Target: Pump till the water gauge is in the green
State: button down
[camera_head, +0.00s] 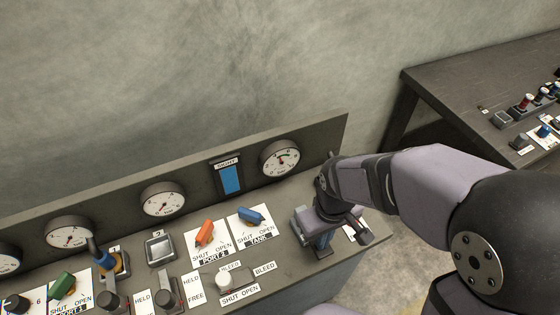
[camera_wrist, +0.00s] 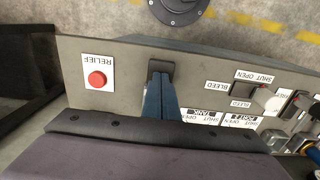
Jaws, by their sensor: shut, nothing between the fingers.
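My gripper (camera_head: 322,246) points down at the right end of the console. Its blue fingers (camera_wrist: 161,98) are shut and empty, with their tips at a dark grey block (camera_wrist: 161,68). Contact is hard to tell, and the gripper hides part of the block. A blue sight glass (camera_head: 230,179) stands on the back panel. Round white dials stand beside it: one on its right (camera_head: 279,158), one on its left (camera_head: 162,199), and more further left. No dial is readably labelled water, and no green band can be made out.
A red RELIEF button (camera_wrist: 96,79) lies beside the block. The console also carries an orange lever (camera_head: 205,232), a blue TANK lever (camera_head: 251,215), a green lever (camera_head: 62,285) and a white-knobbed BLEED switch (camera_head: 226,279). A second bench (camera_head: 440,80) stands at the right.

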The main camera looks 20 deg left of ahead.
jog(key=shift+f, duration=0.35)
notch_tip(320, 180, up, 8)
jog(key=p, duration=0.7)
jog(key=shift+r+p, duration=0.15)
jog(key=shift+p, duration=0.25)
jog(key=s+d+r+m, duration=0.1)
jog(key=s+d+m, duration=0.1)
jog(key=d+m, duration=0.7)
jog(key=d, duration=0.8)
jog(key=shift+d+r, duration=0.4)
dwell(1.2)
